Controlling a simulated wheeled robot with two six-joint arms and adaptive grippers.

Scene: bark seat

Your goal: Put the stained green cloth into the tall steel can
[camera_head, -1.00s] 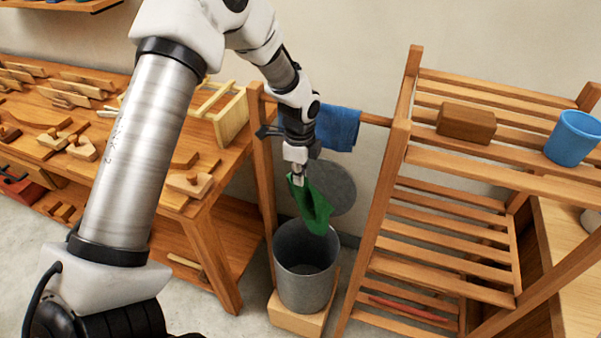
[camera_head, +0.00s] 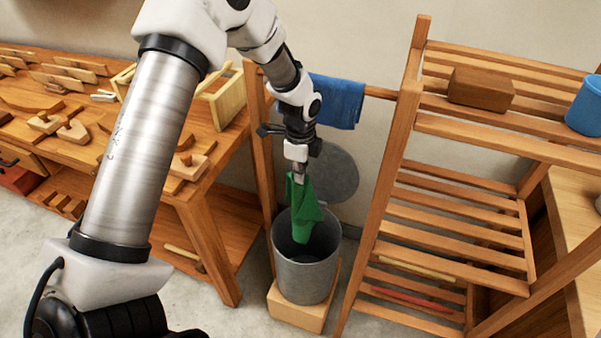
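The green cloth (camera_head: 305,212) hangs from my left gripper (camera_head: 299,177), which is shut on its upper end. The cloth's lower part hangs at the mouth of the tall steel can (camera_head: 305,280), seemingly just inside the rim. The gripper itself is above the can's back rim. The can stands upright on a wooden block (camera_head: 297,311), and its inside is dark and partly hidden by the cloth. Stains on the cloth cannot be made out. My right gripper is not in view.
A blue cloth (camera_head: 338,103) hangs on a wooden rail behind the can. A slatted wooden rack (camera_head: 455,225) stands close on the right, with a brown block (camera_head: 480,89) and a blue bucket (camera_head: 586,107) on top. A workbench (camera_head: 195,205) with wooden tools is on the left. A round grey lid (camera_head: 340,178) leans behind.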

